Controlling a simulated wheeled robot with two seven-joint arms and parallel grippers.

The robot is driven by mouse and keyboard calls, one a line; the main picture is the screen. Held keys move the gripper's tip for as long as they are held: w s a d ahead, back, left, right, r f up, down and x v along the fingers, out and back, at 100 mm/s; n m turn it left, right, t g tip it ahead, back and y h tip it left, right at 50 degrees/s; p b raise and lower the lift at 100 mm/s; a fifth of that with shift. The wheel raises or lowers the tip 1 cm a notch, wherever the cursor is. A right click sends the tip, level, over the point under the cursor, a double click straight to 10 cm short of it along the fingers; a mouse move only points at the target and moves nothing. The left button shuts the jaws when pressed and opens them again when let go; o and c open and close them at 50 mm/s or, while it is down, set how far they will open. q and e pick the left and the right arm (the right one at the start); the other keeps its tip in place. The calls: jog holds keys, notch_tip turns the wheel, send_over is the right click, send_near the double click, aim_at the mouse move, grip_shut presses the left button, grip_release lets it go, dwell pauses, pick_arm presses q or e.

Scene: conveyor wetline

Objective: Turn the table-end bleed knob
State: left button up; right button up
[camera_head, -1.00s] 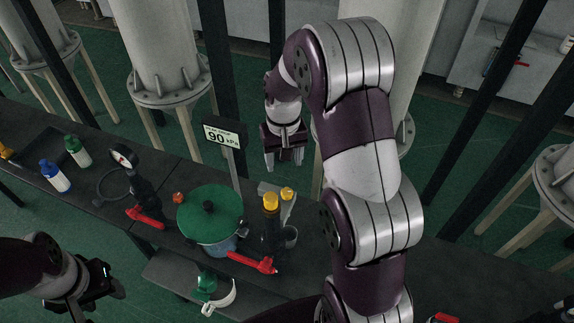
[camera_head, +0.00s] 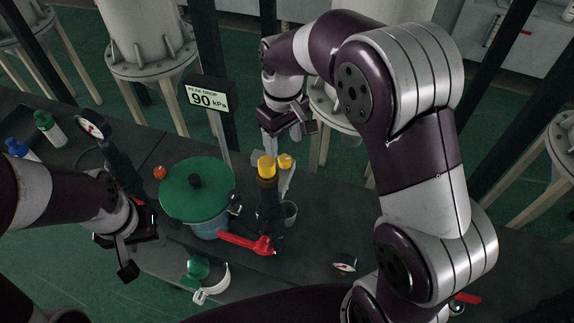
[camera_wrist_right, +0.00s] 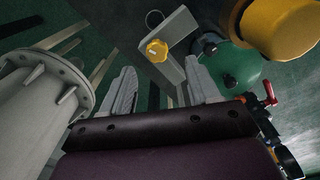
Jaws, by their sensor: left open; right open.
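A small yellow knob (camera_head: 285,161) sits on a grey angled bracket at the table's far edge. The right wrist view shows its lobed face (camera_wrist_right: 157,50) on the bracket (camera_wrist_right: 178,42). A larger yellow cap (camera_head: 266,167) tops a dark column just left of it; it also shows in the right wrist view (camera_wrist_right: 285,28). My right gripper (camera_head: 286,142) is open and empty, just above and beyond the small knob, not visibly touching it. In the wrist view the knob lies between the finger lines, past the tips. My left gripper (camera_head: 132,246) is open and empty, low at left.
A green-lidded pot (camera_head: 197,190) stands left of the column, with a red lever (camera_head: 248,242) in front. A 90 kPa sign (camera_head: 207,98) rises behind the pot. A grey cup (camera_head: 289,212) stands right of the column. The table (camera_head: 330,215) is mostly clear further right.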

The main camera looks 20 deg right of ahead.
aim_at(285, 158)
jog(key=f, duration=0.1)
jog(key=f+b, duration=0.1)
jog(key=f, duration=0.3)
jog(key=shift+w+d, duration=0.25)
jog(key=shift+w, duration=0.15)
jog(key=shift+f+p, duration=0.25)
jog(key=shift+p, duration=0.2)
pick_arm(q)
jog(key=shift+w+d+f, duration=0.1)
jog(key=shift+w+f, duration=0.1)
jog(key=shift+f, duration=0.7)
pick_arm(e)
jog(key=shift+s+a+f, duration=0.1)
jog(key=shift+s+f, duration=0.1)
jog(key=shift+f, duration=0.2)
jog(key=shift+w, duration=0.1)
jog(key=c, duration=1)
jog(key=shift+r+m+p, duration=0.1)
jog(key=shift+m+p, duration=0.25)
jog(key=shift+m, duration=0.35)
jog(key=shift+c, duration=0.2)
jog(key=shift+m, duration=0.7)
jog(key=shift+m+p, duration=0.4)
jog(key=shift+m, duration=0.6)
pick_arm(q)
jog(key=shift+w+r, duration=0.1)
jog(key=shift+r, duration=0.6)
